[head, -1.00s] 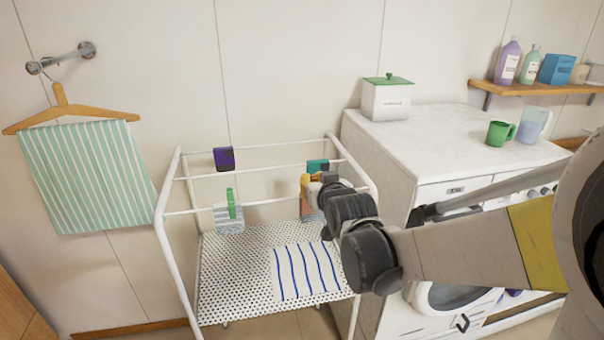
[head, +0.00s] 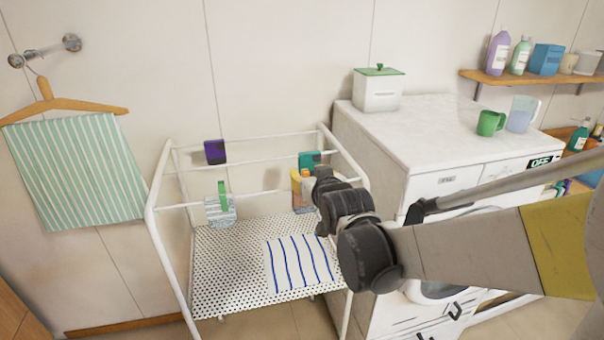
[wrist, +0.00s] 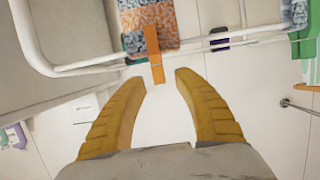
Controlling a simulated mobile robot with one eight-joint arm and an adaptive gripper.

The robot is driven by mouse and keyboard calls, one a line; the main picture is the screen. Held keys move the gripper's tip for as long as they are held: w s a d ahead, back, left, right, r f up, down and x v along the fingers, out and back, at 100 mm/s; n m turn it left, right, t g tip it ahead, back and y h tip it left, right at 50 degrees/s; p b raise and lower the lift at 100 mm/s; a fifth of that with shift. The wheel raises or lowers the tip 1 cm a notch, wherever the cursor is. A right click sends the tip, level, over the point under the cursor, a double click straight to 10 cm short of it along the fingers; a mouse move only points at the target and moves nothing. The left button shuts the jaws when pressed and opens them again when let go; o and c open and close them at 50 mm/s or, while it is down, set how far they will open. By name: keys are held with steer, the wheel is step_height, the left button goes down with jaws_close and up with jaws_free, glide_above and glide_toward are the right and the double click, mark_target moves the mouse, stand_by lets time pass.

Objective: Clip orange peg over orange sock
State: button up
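The orange peg (wrist: 154,55) shows in the wrist view, upright across the white rail. It overlaps the orange-and-grey patterned sock (wrist: 160,22) hanging there; the peg's end points toward my gripper. My gripper (wrist: 158,80) is open, its two yellow fingers spread wide. The peg's end lies in the gap near the fingertips, and neither finger touches it visibly. In the head view my gripper (head: 299,178) is at the right end of the drying rack, where my wrist hides most of the sock and peg.
The white rack (head: 155,215) carries a green peg (head: 222,190) on a striped sock (head: 221,212), a purple item (head: 215,151) and a teal item (head: 310,160). A striped cloth (head: 299,262) lies on its shelf. The washing machine (head: 425,135) stands close on the right.

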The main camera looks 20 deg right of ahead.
steer(key=v, duration=1)
steer(key=s+f+g+b, duration=0.2)
steer(key=s+f+g, duration=0.1)
steer(key=s+f, duration=0.4)
steer(key=s+f+g+b, duration=0.2)
steer(key=s+f+g, duration=0.2)
steer(key=s+f, duration=0.3)
steer(key=s, duration=0.4)
steer(key=shift+s+g+b, duration=0.25)
steer(key=shift+g+b, duration=0.05)
stand_by(0.7)
